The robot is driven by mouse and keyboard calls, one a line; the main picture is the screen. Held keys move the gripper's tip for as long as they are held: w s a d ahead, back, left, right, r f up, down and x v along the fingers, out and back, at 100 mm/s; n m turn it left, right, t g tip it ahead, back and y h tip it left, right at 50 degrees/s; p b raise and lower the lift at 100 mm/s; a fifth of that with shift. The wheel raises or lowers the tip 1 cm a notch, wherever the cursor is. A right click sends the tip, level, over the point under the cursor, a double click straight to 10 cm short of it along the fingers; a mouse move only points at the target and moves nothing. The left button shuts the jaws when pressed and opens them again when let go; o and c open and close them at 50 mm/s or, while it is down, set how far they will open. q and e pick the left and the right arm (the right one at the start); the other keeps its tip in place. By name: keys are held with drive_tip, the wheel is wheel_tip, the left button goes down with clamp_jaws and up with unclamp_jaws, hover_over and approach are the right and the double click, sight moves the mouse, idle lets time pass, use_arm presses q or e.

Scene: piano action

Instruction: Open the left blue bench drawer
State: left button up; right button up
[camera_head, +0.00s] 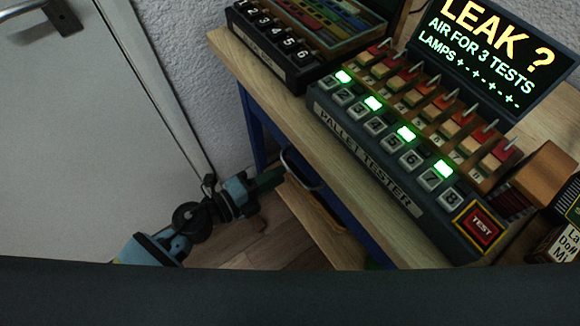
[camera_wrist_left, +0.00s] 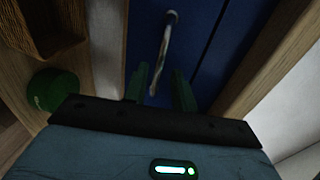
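The blue bench drawer front (camera_wrist_left: 200,35) shows in the left wrist view, with a silver bar handle (camera_wrist_left: 166,40) on it. A silver handle also shows in the head view (camera_head: 300,173), under the bench's front edge. My left gripper (camera_head: 277,174) is at this handle. In the left wrist view, the green fingers of my left gripper (camera_wrist_left: 160,72) stand apart, one on each side of the handle's near end. I cannot tell whether they touch it. The drawer front is mostly hidden by the bench top in the head view. My right gripper is not in view.
The wooden bench top (camera_head: 345,150) overhangs the handle and carries the pallet tester (camera_head: 370,160). A wooden shelf (camera_head: 325,225) lies below. A green round part (camera_wrist_left: 52,90) is beside my left gripper. A white door (camera_head: 80,110) stands at left.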

sight(289, 169)
use_arm(q)
drive_tip(key=shift+x, duration=2.3)
clamp_jaws()
